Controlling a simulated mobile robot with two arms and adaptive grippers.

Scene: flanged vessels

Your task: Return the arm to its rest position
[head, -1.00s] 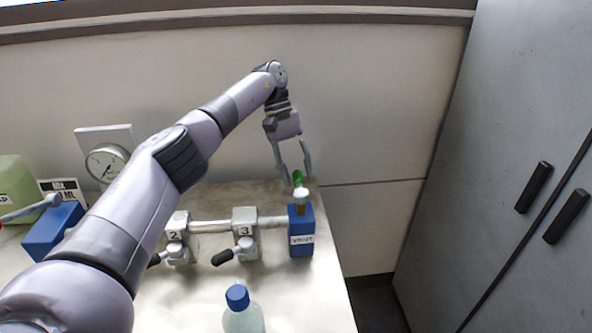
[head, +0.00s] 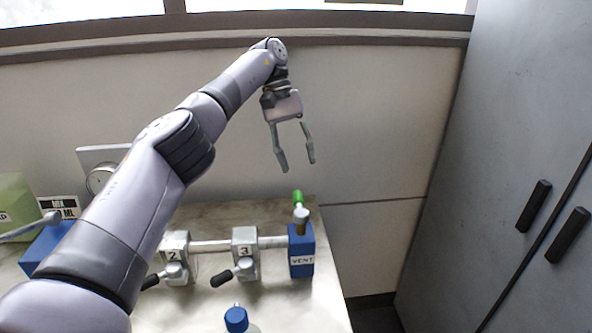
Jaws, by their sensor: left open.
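My left gripper (head: 297,168) is in the head view, its arm coming in from the lower left. Its two fingers point down, spread apart with nothing between them. It hangs above the far right part of the bench, clear of the green-handled valve (head: 298,199) on top of the blue VENT block (head: 301,252). A visible gap separates the fingertips from the green handle. My right gripper does not show.
Valve blocks 2 (head: 175,243) and 3 (head: 245,240) sit on a pipe leading to the VENT block. A blue-capped bottle (head: 236,319) stands at the front. A gauge (head: 101,180) is partly behind my arm. Grey cabinet doors (head: 500,130) stand at right.

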